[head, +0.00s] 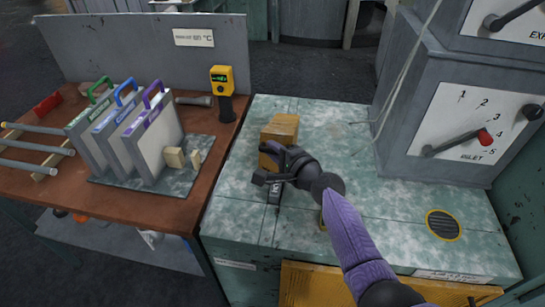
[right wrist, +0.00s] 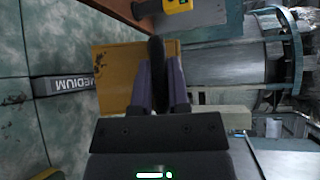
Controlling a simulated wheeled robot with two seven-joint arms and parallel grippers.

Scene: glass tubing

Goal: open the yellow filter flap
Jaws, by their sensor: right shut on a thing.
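The yellow filter flap (head: 281,131) is at the far left part of the pale green machine top, partly behind my right gripper. In the right wrist view the flap (right wrist: 115,75) is a scuffed yellow plate behind the fingers. My right gripper (head: 272,156) is at the flap's near side. In the right wrist view, its purple fingers (right wrist: 158,75) are shut on a dark bar-like handle (right wrist: 156,48) in front of the flap. A dark label reading MEDIUM (right wrist: 62,86) lies beside the flap. How far the flap is tilted is hard to tell. My left gripper is out of view.
A grey cabinet with a lever dial (head: 470,120) stands at the right of the machine top. A wooden bench (head: 205,140) at the left holds upright panels with coloured handles (head: 150,140) and a yellow meter (head: 222,82). The right part of the machine top is mostly clear.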

